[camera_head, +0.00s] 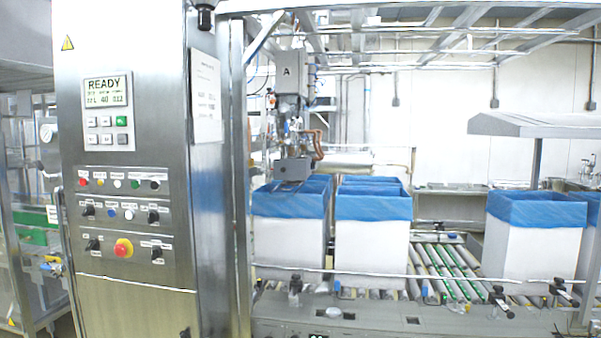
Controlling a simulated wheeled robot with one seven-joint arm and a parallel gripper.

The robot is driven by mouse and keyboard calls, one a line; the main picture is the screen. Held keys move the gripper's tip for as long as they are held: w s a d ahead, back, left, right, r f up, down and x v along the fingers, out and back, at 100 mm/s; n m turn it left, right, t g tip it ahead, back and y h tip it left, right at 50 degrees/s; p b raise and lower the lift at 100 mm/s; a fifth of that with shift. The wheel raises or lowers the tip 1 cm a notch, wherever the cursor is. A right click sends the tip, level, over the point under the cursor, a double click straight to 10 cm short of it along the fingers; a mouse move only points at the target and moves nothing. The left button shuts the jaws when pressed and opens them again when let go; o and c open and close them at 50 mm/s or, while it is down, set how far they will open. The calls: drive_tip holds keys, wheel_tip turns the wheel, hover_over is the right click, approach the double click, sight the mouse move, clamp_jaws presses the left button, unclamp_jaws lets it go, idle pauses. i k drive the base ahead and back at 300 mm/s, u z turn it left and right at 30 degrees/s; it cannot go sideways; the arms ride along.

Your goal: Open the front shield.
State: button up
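I cannot clearly make out a front shield. A thin pale rail (400,274) runs across the front of the machine bay, in front of the boxes. Whether it is the lower edge of a clear shield, I cannot tell. The bay behind it shows plainly, with a machine head marked A (289,85) hanging over the left boxes. The steel control cabinet (125,262) stands left of the bay. Its display (107,92) reads READY. My gripper is not in view.
White boxes with blue liners stand on the roller conveyor (470,285): one at the front left (289,245), one beside it (372,250), one at right (535,240). The cabinet has coloured buttons and a red emergency stop (123,248). Small clamps (500,300) line the front edge.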

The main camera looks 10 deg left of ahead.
sight(299, 169)
drive_tip(key=z, duration=0.45)
drive_tip(key=i, duration=1.55)
drive_tip(key=z, duration=0.1)
